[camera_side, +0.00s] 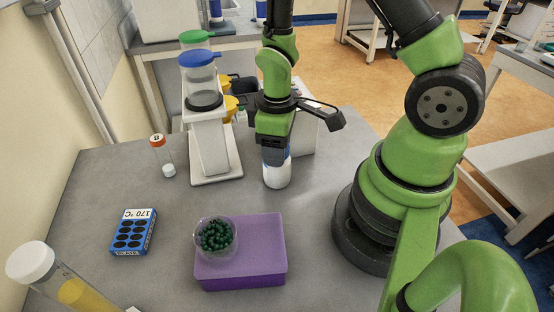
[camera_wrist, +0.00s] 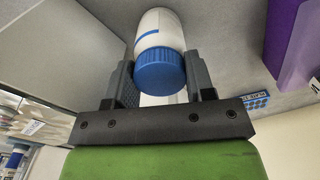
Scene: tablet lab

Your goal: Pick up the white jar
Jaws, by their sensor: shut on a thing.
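The white jar (camera_side: 277,174) stands upright at the back middle of the grey table, beneath my gripper, in the side view. My gripper (camera_side: 274,150) points down and is shut on the jar's upper part. In the wrist view the jar (camera_wrist: 157,24) has a white body with a blue stripe and a ribbed blue lid (camera_wrist: 160,71). The two fingers of my gripper (camera_wrist: 160,84) lie on either side of the lid. In the side view the lid is hidden by my gripper. I cannot tell whether the jar's base touches the table.
A white stand (camera_side: 209,150) with green and blue-lidded parts is just left of the jar. A small orange-capped vial (camera_side: 162,157) is farther left. In front are a purple box (camera_side: 262,262) bearing a cup of green beads (camera_side: 216,238), a blue block (camera_side: 133,232) and a white-capped tube (camera_side: 65,285).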

